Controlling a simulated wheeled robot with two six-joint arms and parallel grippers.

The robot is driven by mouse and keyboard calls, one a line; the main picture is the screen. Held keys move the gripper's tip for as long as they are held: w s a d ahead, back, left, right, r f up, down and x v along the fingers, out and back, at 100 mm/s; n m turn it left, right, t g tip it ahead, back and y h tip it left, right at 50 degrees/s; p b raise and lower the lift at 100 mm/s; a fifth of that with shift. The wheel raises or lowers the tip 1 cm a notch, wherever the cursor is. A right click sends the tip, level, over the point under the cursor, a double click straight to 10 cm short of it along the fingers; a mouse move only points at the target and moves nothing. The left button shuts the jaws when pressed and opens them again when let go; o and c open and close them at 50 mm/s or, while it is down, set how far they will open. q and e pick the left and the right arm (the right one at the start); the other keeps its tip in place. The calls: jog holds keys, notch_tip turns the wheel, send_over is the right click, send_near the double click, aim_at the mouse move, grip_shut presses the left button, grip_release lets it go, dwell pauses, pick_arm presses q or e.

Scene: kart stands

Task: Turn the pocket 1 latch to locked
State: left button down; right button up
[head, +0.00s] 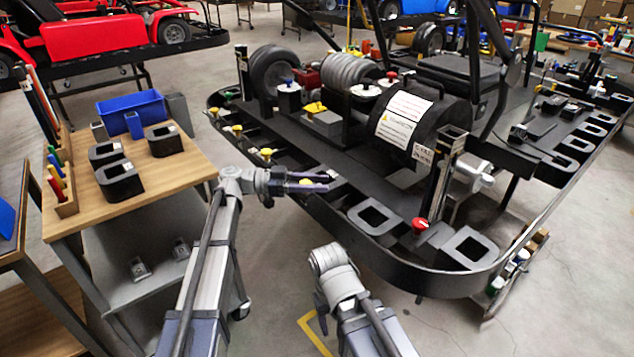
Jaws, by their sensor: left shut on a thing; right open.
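My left gripper (324,182) is at the near left edge of the black kart frame. Its purple-grey fingers are shut around a small yellow latch knob (306,182), partly hidden between them. Similar yellow latch knobs stand free along the same edge: one nearby (267,152), one further up (237,129) and one at the far left (213,111). No pocket numbers are readable, and the held latch's turn position cannot be told. My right gripper (322,318) is low in front of the kart, pointing down and away from the rim, its fingers mostly hidden by its wrist.
The kart's rim (390,262) curves around the front, with square black pockets (375,217) and a red knob (420,224). A black upright post (440,175) rises behind. At left, a wooden table (175,178) holds black blocks (120,180) and a blue bin (132,110).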

pick_arm(q)
jog(key=shift+s+m+g, duration=0.15)
jog(key=shift+m+g, duration=0.35)
jog(key=shift+g, duration=0.3)
jog(key=shift+c, duration=2.3)
grip_release()
jog(key=w+a, duration=0.1)
jog(key=a, duration=0.6)
jog(key=shift+w+a, duration=0.15)
jog(key=shift+a, duration=0.15)
